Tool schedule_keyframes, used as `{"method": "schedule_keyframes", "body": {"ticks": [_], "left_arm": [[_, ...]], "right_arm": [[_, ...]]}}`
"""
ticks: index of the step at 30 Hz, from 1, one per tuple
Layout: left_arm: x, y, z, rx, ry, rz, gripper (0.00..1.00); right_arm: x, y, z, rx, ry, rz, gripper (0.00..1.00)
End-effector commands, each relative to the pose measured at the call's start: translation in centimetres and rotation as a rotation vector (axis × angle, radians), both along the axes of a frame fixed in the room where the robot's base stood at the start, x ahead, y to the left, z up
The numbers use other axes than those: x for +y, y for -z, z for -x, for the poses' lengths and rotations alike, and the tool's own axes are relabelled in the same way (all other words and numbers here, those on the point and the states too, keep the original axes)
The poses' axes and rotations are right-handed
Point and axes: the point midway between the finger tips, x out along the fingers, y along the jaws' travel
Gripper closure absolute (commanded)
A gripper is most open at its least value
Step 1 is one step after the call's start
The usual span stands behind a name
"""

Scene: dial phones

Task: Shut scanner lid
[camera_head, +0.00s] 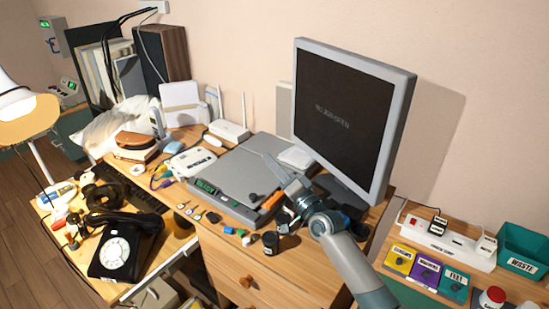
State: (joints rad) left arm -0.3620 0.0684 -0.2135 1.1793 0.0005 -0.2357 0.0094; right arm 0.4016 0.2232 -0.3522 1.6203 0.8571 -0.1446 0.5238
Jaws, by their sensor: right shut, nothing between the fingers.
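The scanner (228,177) is a flat grey device in the middle of the desk, with a small green display (205,187) at its front left corner. Its lid looks down, lying flat over the base; I cannot tell whether a narrow gap is left. My right gripper (270,160) is over the right part of the lid, its arm coming in from the lower right. Its fingers are shut and hold nothing. Whether they touch the lid is not clear. The gripper and arm hide part of the scanner's right side. My left gripper does not show.
A monitor (345,115) stands close behind my right arm. A black dial phone (118,250) and keyboard (135,187) are at left. A white router (229,131) stands behind the scanner. Small items and a dark jar (270,243) line the front edge. A power strip (447,241) is at right.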

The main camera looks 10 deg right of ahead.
Motion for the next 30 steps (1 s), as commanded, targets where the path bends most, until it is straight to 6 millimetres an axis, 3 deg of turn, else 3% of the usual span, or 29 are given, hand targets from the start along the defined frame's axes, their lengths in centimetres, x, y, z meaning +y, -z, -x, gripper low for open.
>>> {"method": "schedule_keyframes", "body": {"ticks": [17, 23, 30], "left_arm": [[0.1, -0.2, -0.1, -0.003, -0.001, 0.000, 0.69], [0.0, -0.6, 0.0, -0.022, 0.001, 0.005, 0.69], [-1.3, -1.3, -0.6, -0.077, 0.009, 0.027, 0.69]], "right_arm": [[-0.2, 0.1, 0.4, 0.001, 0.000, 0.001, 1.00], [-1.0, 0.5, 2.0, 0.002, -0.001, 0.001, 1.00], [-2.7, 1.5, 5.8, 0.004, -0.001, 0.002, 1.00]]}}
